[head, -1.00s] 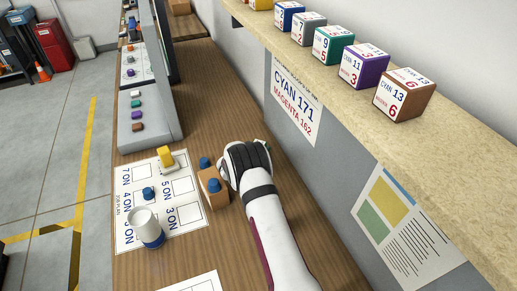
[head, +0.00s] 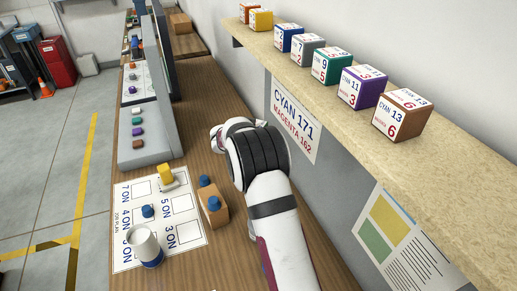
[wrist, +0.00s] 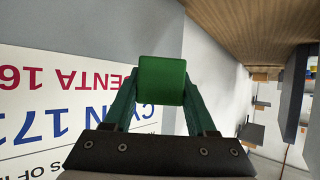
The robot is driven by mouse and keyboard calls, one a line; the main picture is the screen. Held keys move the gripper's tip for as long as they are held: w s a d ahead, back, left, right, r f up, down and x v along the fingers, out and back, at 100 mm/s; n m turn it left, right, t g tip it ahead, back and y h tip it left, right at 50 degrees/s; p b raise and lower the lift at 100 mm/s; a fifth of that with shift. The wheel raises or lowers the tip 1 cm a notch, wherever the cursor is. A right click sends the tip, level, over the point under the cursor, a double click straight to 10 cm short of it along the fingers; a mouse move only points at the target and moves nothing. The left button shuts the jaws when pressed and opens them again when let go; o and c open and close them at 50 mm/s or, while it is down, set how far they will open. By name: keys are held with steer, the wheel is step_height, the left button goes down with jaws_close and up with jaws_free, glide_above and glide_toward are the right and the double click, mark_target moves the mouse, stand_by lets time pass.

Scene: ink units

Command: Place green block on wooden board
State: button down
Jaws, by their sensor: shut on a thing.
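In the wrist view, a plain green block (wrist: 161,81) is held between the two dark green fingertips of my gripper (wrist: 160,92). The wall sign fills the left behind it, upside down. In the head view, my gripper's white and black body (head: 258,158) is above the brown table, near the wall below the shelf. The hand hides the fingertips and the green block there. A small wooden block with two blue knobs (head: 215,219) is on the table left of my arm. I cannot tell whether it or another wooden surface is the wooden board.
A speckled shelf (head: 330,100) with several coloured numbered cubes runs along the right wall. A white job sheet (head: 126,192) holds a yellow piece (head: 166,173), a blue knob (head: 148,211) and a white cup (head: 145,246). A grey panel (head: 157,140) stands behind. The brown table (head: 205,105) is clear farther back.

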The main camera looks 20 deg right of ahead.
steer(key=shift+s+r, duration=0.15)
steer(key=shift+r, duration=0.25)
steer(key=s+f, duration=0.1)
steer(key=f, duration=1)
steer(key=s+f, duration=0.1)
steer(key=f, duration=0.4)
steer(key=shift+s+f, duration=0.25)
steer(key=shift+s, duration=0.1)
steer(key=shift+f, duration=0.1)
steer(key=shift+c, duration=1)
jaws_free()
